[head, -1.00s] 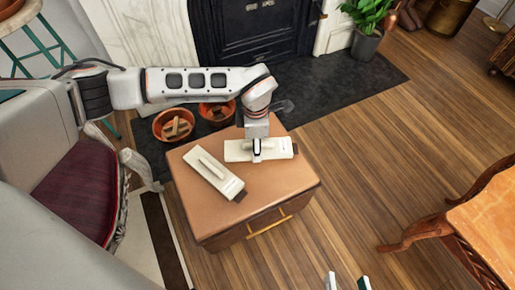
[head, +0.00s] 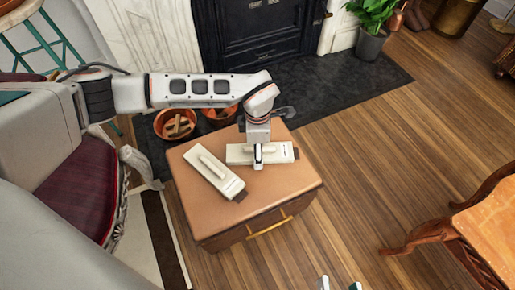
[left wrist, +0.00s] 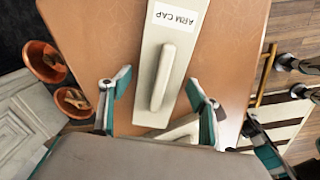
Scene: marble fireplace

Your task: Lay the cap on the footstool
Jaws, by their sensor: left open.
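Two long cream caps with raised handles lie flat on the brown footstool (head: 270,188). One cap (head: 283,152) lies crosswise at the back right; in the left wrist view this cap (left wrist: 150,100) carries an "ARM CAP" label. The other cap (head: 208,172) lies slanted at the left; only a small part of it shows in the left wrist view (left wrist: 184,129). My left gripper (head: 258,164) is over the crosswise cap, its open fingers on either side of the cap's handle, not closed on it. My right gripper (head: 339,284) barely shows at the bottom edge; its two fingertips are apart.
Two terracotta bowls (head: 176,124) stand behind the footstool by the dark hearth. A chair with a red seat (head: 78,190) is close at the left. A wooden table (head: 490,225) stands at the right. The wooden floor between is clear.

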